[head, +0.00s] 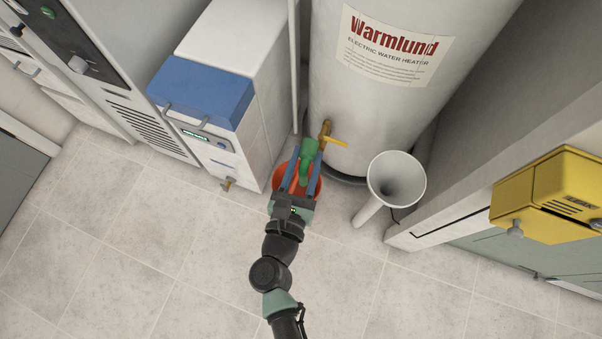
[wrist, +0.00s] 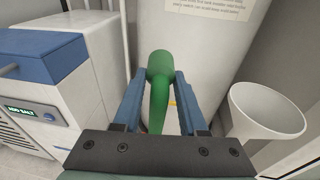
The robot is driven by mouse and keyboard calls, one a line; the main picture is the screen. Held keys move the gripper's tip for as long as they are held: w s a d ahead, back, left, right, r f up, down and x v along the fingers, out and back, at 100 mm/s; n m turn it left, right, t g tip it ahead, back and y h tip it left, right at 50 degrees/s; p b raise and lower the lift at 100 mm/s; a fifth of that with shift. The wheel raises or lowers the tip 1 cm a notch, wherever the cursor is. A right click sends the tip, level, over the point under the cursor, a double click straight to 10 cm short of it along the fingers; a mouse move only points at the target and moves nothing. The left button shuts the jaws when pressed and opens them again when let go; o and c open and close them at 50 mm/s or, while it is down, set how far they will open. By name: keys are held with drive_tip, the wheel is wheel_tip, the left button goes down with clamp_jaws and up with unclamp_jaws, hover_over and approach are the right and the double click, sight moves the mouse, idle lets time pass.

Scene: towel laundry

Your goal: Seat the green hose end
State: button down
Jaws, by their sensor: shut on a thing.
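The green hose end (head: 308,149) is between the blue fingers of my gripper (head: 308,150), which is shut on it. In the head view it is right by the brass drain valve (head: 325,130) with a yellow lever, low on the water heater (head: 345,95). I cannot tell whether the hose end touches the valve or sits on it. In the wrist view the hose end (wrist: 159,66) points away from me toward the heater, and hides the valve's outlet. My gripper (wrist: 160,80) has one finger on each side of it.
An orange-red bucket (head: 284,178) stands on the floor below my gripper. A white funnel-topped pipe (head: 396,180) stands to the right. A white unit with a blue lid (head: 205,90) stands to the left. A yellow box (head: 548,195) is at the far right. Tiled floor in front is clear.

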wheel_tip(320, 180, down, 26)
drive_tip(key=w+m+g+h+b, duration=0.1)
drive_tip(key=g+b, duration=0.1)
drive_tip(key=b, duration=2.1)
drive_tip(key=shift+w+d, duration=0.2)
drive_tip(key=shift+w, duration=1.15)
drive_tip(key=shift+w+d, duration=0.15)
drive_tip(key=shift+w, duration=1.15)
drive_tip(key=shift+w+d, duration=0.25)
drive_tip(key=shift+w, duration=0.45)
drive_tip(key=shift+w+d, duration=0.2)
drive_tip(key=shift+w, duration=0.45)
drive_tip(key=shift+w+d, duration=0.25)
drive_tip(key=shift+w, duration=0.45)
drive_tip(key=shift+c, duration=1.9)
unclamp_jaws()
drive_tip(key=p+v, duration=0.5)
drive_tip(key=v, duration=0.8)
drive_tip(key=shift+f, duration=0.25)
